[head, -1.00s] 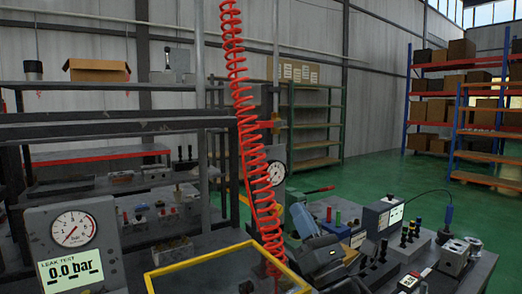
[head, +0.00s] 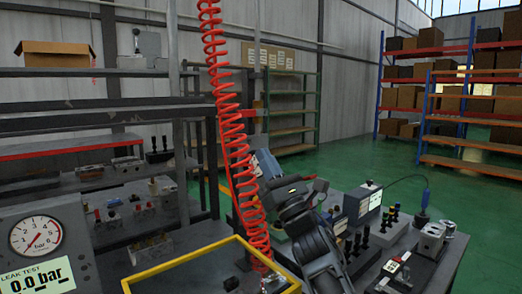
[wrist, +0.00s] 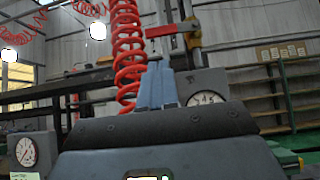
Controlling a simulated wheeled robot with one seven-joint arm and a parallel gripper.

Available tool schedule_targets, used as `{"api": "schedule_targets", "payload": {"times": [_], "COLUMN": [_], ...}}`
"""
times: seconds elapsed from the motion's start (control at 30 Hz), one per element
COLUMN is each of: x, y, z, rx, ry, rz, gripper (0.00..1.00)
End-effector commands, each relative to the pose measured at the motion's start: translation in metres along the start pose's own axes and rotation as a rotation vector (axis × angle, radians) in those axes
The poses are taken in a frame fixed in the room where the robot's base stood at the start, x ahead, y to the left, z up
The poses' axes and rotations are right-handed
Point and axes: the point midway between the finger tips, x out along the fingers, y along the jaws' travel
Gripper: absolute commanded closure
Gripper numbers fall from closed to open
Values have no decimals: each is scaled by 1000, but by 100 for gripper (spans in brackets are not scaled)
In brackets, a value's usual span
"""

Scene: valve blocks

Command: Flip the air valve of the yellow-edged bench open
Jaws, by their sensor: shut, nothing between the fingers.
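A small red bar (head: 253,113) beside the red coiled hose looks like the air valve's lever. In the wrist view a red lever (wrist: 162,31) points sideways from a fitting just beyond my fingertips. I cannot tell whether they touch. My gripper (wrist: 156,68) is shut and empty, pointing up towards that lever. In the head view its blue-grey body (head: 264,168) is right of the hose, and the fingers are not clear.
The red coiled hose (head: 228,120) hangs close left of my gripper. A leak-test gauge box (head: 45,240) reading 0.0 bar stands at left. Another gauge (wrist: 206,98) is behind my gripper. Instruments and black knobs (head: 392,218) crowd the right bench. Green floor is open beyond.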

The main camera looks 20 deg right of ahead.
Motion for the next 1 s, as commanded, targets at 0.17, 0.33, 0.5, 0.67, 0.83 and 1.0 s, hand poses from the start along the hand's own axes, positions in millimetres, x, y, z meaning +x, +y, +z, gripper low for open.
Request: {"api": "schedule_targets", "payload": {"times": [0.17,0.33,0.5,0.67,0.83,1.0], "x": [36,63,79,85,85,84], "y": [1,1,0,0,0,1], "z": [3,3,2,1,1,1], "rx": [0,1,1,0,0,1], "ry": [-2,-2,0,-1,-1,-1], "rz": [2,2,1,0,0,-1], "gripper": [100,100,100,100,100,100]}}
